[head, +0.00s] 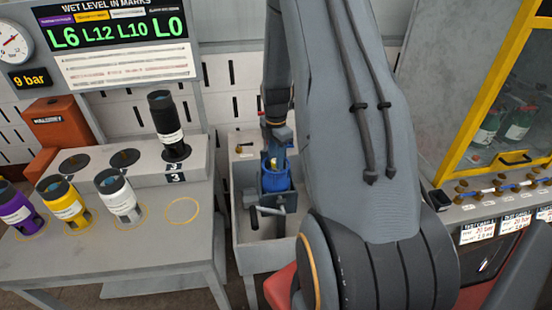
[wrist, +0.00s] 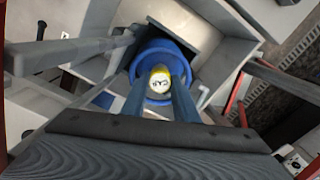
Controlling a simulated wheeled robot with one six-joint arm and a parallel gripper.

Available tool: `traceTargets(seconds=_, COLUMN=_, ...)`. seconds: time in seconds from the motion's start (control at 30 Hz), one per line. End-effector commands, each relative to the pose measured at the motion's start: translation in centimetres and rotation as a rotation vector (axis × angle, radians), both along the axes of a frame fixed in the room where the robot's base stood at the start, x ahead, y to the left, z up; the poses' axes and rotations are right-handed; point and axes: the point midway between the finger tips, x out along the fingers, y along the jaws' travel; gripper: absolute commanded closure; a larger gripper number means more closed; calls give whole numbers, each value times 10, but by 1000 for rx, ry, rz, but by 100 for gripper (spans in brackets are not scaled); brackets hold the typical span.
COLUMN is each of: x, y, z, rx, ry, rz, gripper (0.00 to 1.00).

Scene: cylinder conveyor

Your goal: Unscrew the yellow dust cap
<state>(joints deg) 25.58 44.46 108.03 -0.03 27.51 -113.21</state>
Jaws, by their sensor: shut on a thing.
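The yellow dust cap (wrist: 160,72) with a pale, dark-marked top sits in the middle of a blue round body (wrist: 150,55) in the wrist view. My gripper (wrist: 158,88) reaches down onto it, one finger on each side, shut on the cap. In the head view my gripper (head: 277,148) is over the blue body (head: 275,182), and only a speck of yellow shows between the fingers. The blue body stands in a grey holder with a crank handle (head: 270,210). The cap's thread is hidden.
Left, a grey table (head: 150,255) bears a purple cylinder (head: 15,205), a yellow cylinder (head: 60,200) and a white cylinder (head: 118,195). A black cylinder (head: 168,125) stands on a raised block. A yellow-framed cabinet (head: 480,85) is at the right.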

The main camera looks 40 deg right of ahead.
Motion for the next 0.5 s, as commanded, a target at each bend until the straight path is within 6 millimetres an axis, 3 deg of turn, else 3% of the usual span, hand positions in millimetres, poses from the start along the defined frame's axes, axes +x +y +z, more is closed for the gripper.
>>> traceTargets(seconds=0.5, x=0, y=0, z=8, rx=0, ry=0, rz=-2, gripper=100)
